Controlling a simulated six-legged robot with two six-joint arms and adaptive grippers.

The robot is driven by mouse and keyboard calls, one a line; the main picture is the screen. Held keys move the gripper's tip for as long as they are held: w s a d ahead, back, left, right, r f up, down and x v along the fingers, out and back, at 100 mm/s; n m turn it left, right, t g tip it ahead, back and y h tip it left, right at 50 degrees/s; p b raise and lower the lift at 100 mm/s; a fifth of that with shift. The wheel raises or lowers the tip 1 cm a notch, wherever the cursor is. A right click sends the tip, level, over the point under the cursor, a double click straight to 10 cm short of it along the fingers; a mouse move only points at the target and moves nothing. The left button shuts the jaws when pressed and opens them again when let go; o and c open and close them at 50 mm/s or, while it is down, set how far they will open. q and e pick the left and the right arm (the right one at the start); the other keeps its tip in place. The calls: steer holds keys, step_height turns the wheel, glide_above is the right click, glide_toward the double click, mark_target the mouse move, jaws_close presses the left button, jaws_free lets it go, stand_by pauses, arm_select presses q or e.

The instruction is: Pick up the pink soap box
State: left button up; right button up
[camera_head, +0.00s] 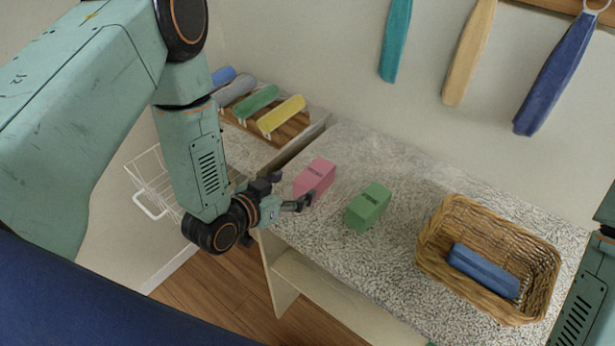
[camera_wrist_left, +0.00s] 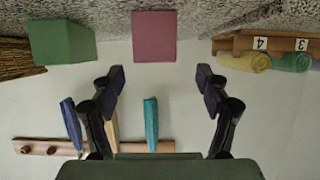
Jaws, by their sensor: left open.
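The pink soap box (camera_head: 314,180) stands on the speckled counter (camera_head: 400,190), near its left end. In the left wrist view the pink box (camera_wrist_left: 154,36) is at the top middle, beyond the fingertips and between their lines. My left gripper (camera_head: 293,191) is at the counter's front left edge, close to the box's near side. Its fingers are spread with nothing between them, as the left wrist view also shows (camera_wrist_left: 160,76). Whether a fingertip touches the box cannot be told. My right gripper is out of view.
A green box (camera_head: 368,207) stands just right of the pink one. A wicker basket (camera_head: 437,238) with a rolled blue towel (camera_head: 484,271) is further right. Rolled towels (camera_head: 257,101) lie on a rack at the back left. Towels (camera_head: 558,72) hang on the wall.

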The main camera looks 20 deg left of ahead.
mark_target(310, 178)
arm_select(q)
steer(key=shift+w+d, duration=0.25)
steer(key=shift+w, duration=0.05)
steer(key=x, duration=0.7)
steer(key=shift+w+d+r, duration=0.1)
steer(key=shift+d+r, duration=0.15)
steer(key=shift+d, duration=0.05)
steer(key=shift+w+f, duration=0.15)
steer(key=shift+w, duration=0.1)
steer(key=shift+s+a, duration=0.2)
steer(key=shift+c, duration=1.4)
steer(key=shift+d, duration=0.2)
steer(key=c, duration=0.5)
steer(key=shift+a, duration=0.1)
steer(key=c, duration=0.5)
